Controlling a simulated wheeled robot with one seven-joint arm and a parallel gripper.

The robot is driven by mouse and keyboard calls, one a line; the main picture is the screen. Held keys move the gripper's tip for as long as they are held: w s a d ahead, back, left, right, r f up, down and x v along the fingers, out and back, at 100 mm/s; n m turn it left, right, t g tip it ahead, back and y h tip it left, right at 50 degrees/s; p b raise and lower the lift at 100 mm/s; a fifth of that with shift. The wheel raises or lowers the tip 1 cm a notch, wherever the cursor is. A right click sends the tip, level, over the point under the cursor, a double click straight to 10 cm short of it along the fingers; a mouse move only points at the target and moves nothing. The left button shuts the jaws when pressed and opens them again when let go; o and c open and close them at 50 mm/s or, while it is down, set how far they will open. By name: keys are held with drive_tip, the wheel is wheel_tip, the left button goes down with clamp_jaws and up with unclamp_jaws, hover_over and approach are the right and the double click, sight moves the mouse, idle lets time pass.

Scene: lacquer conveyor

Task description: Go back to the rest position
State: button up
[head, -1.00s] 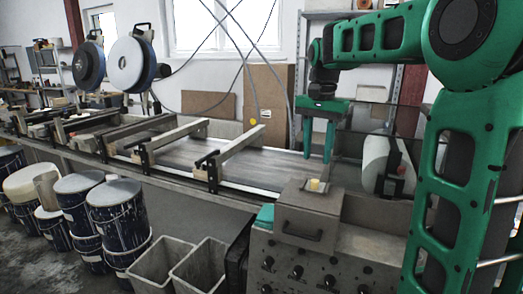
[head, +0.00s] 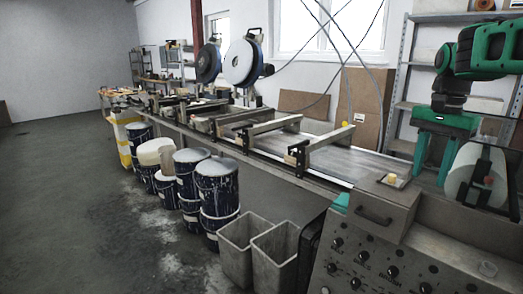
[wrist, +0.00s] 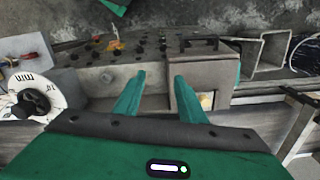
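My gripper (head: 431,176) hangs fingers-down at the right of the head view, above the right end of the conveyor and beside the control cabinet (head: 375,250). In the wrist view the two green fingers of my gripper (wrist: 160,77) stand apart with a clear gap between them. Nothing is held. The grey cabinet top also shows below the fingers in the wrist view (wrist: 110,82).
The conveyor (head: 365,160) runs along the wall, with two reels (head: 241,62) behind it. Paint drums (head: 217,186) and grey bins (head: 272,250) stand along its front. Open floor (head: 70,200) lies at the left.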

drive_tip(key=s+f+n, duration=0.2)
drive_tip(key=s+f, duration=0.6)
drive_tip(key=s, duration=0.6)
drive_tip(key=s+f+n, duration=0.3)
drive_tip(key=s+f, duration=0.6)
drive_tip(key=s, duration=0.5)
drive_tip(key=shift+s+a, duration=0.1)
drive_tip(key=shift+w+f, duration=0.3)
drive_tip(key=shift+w, duration=0.3)
idle(0.8)
